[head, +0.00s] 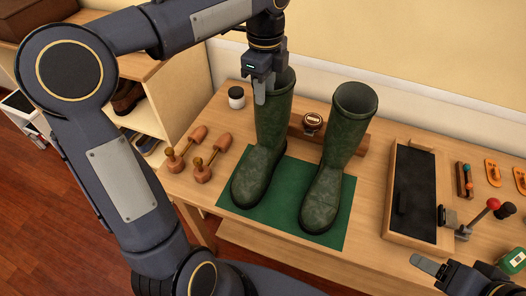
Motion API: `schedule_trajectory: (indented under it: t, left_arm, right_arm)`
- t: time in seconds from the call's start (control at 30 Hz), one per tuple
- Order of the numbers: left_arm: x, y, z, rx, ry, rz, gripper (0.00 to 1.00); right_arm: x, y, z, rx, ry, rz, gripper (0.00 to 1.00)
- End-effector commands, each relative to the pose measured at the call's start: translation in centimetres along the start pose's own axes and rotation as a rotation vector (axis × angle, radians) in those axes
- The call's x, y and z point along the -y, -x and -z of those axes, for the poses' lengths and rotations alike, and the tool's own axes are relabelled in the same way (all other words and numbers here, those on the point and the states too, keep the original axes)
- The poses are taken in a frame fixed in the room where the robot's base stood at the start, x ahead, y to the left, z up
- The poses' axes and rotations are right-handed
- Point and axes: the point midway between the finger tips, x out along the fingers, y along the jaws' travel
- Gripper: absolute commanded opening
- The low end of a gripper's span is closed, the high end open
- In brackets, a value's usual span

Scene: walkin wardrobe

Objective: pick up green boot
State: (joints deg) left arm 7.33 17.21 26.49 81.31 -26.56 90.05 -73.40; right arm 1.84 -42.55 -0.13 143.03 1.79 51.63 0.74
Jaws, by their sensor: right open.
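Two tall dark green boots stand upright side by side on a green mat (285,224) on the wooden bench. My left gripper (262,88) points down at the top rim of the left boot (262,150). One finger shows in front of the shaft; the other finger is hidden, so I cannot tell if it grips the rim. The right boot (333,150) stands free with its opening visible. My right gripper (455,266) is open and empty, low at the right front of the bench.
Two wooden boot trees (212,158) and a small jar (236,98) are left of the boots. A brown round tin (312,122) and a wooden block stand behind them. A wooden tray with a dark pad (414,192) and small tools occupy the right side.

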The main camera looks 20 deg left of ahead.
Motion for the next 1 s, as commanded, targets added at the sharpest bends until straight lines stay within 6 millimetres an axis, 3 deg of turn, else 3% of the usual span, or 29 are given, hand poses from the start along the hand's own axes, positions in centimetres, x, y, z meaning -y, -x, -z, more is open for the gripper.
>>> schedule_trajectory:
  t: [0.2, 0.53, 0.77, 1.0]
  left_arm:
    - [-0.3, -3.2, -0.2, 0.0, 0.001, -0.003, 0.3]
    - [-0.2, -3.9, -0.1, -0.001, 0.001, 0.0, 0.3]
    - [-0.2, -3.9, -0.1, -0.001, 0.001, 0.0, 0.0]
    - [-0.3, -3.9, -0.1, -0.001, 0.001, -0.001, 0.0]
  right_arm:
    - [0.0, -0.1, 0.0, 0.0, 0.0, 0.0, 0.61]
    - [0.0, -0.1, 0.0, 0.0, 0.0, 0.0, 0.61]
    - [0.0, -0.1, 0.0, 0.0, 0.0, 0.0, 0.61]
    - [0.0, -0.1, 0.0, 0.0, 0.0, 0.0, 0.61]
